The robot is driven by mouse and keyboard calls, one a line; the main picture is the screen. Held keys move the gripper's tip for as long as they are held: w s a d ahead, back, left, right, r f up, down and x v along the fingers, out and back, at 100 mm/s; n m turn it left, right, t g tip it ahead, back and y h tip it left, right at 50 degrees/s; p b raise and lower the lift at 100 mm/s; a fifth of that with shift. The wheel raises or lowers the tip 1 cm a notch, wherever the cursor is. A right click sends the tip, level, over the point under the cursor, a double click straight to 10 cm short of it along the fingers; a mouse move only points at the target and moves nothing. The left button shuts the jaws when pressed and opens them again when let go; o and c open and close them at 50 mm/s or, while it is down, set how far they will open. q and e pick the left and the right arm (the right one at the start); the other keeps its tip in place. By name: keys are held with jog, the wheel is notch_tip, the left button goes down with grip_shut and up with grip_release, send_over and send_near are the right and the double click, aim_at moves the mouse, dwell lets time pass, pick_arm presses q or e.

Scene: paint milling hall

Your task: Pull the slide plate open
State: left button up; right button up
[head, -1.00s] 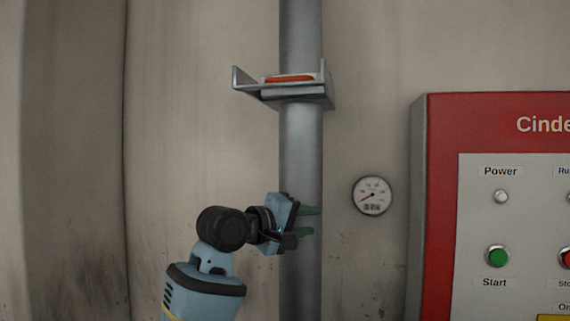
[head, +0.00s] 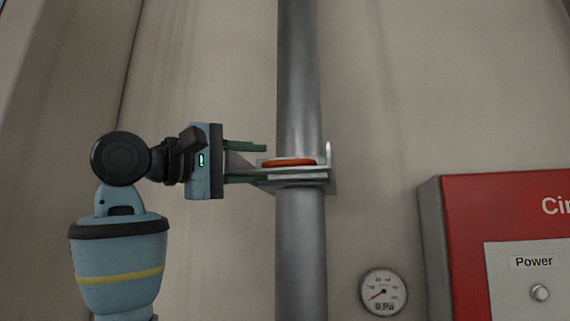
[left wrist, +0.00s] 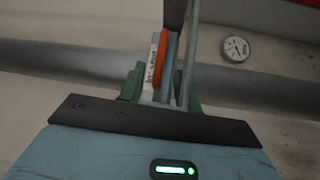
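My left gripper (head: 268,164) is open, one green finger above the plate's left end and one below. In the left wrist view the green fingers (left wrist: 161,84) stand either side of the assembly. My right gripper is not in view.
A round gauge (head: 383,292) is on the wall right of the pipe, its display reading 0 Pa. A red control cabinet (head: 455,235) with a Power lamp stands at the lower right. The wall left of my gripper is clear.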

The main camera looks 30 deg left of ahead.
aim_at(281, 163)
pick_arm(q)
jog(key=x, duration=0.7)
grip_shut()
